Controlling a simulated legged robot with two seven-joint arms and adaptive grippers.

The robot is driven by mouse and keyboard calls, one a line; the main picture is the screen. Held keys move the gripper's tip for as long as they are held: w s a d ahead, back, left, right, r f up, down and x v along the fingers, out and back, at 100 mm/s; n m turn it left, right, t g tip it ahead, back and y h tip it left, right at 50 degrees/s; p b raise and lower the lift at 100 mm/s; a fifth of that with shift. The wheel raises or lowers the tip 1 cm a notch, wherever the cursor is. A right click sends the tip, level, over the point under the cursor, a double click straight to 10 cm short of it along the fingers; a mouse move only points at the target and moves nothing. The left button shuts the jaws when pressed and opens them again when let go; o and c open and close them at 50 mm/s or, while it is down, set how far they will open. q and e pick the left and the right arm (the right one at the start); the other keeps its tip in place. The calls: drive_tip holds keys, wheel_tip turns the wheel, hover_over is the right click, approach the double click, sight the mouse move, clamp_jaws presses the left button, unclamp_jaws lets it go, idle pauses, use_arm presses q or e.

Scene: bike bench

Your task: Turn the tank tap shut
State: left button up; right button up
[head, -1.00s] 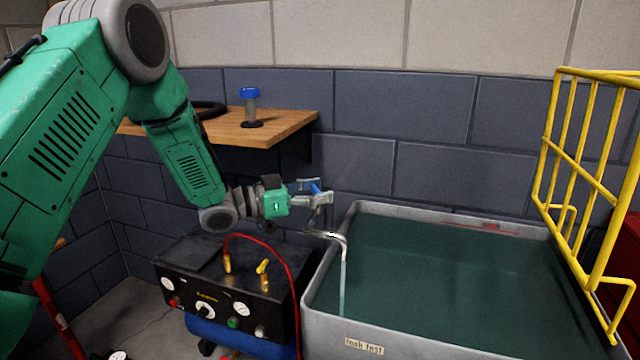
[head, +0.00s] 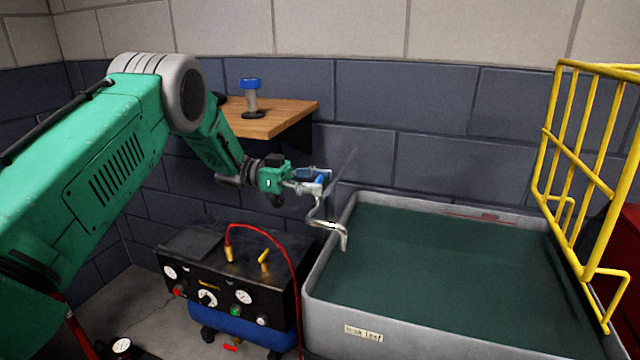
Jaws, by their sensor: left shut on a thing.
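The tank tap (head: 332,225) has a curved silver spout over the left rim of the grey tank (head: 420,338). No water stream shows below the spout. Its blue lever (head: 320,181) shows between the fingers of my left gripper (head: 318,182). My left gripper is shut on the lever, its fingers partly hiding it. The tank holds dark green water. My right gripper is not in view.
A black compressor panel (head: 230,275) with gauges, a yellow lever and a red hose stands left of the tank. A wooden shelf (head: 285,117) holds a blue-topped pump (head: 251,95). A yellow wire rack (head: 590,180) stands at the tank's right.

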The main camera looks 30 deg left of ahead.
use_arm(q)
drive_tip(key=shift+w+a+r, duration=0.1)
drive_tip(key=shift+a+r, duration=0.05)
drive_tip(key=shift+r, duration=0.2)
drive_tip(key=o, duration=1.2)
drive_tip(key=shift+a+f, duration=0.1)
drive_tip(key=shift+f, duration=0.1)
drive_tip(key=shift+a, duration=0.1)
drive_tip(key=shift+a+f, duration=0.1)
drive_tip(key=shift+a, duration=0.05)
drive_tip(key=v, duration=1.1)
drive_tip(key=shift+a, duration=0.35)
drive_tip(key=shift+d, duration=0.1)
